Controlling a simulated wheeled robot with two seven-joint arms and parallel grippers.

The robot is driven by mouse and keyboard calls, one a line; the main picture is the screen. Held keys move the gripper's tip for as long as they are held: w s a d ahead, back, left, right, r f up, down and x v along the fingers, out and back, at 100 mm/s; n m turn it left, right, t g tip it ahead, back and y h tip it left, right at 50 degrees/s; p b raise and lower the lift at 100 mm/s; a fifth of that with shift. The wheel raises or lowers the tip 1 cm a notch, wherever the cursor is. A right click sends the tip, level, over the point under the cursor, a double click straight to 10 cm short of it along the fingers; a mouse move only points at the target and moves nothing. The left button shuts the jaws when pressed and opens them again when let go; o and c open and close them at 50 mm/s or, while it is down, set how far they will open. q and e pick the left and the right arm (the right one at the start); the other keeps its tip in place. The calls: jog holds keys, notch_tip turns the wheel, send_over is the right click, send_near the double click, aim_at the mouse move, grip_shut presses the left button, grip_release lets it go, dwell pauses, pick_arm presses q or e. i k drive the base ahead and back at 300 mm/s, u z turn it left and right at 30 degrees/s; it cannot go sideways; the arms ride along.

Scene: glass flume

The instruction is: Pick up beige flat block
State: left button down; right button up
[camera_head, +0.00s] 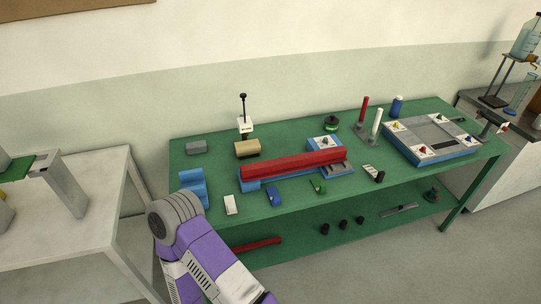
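A beige block (247,148) sits on the green table's top (215,171), toward the back and left of its middle. It is low and box-like, and stands just in front of a white block with a black knobbed rod (244,124). A purple and grey link of my arm reaches up from the bottom of the view in front of the table's near left part. Neither of my grippers shows in the head view, and nothing touches the beige block.
A long red bar on a blue base (295,165) lies right of and in front of the block. A blue-grey board (432,138) lies right.

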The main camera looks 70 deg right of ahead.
aim_at(252, 147)
jog(key=k, duration=0.3)
jog(key=z, duration=1.05)
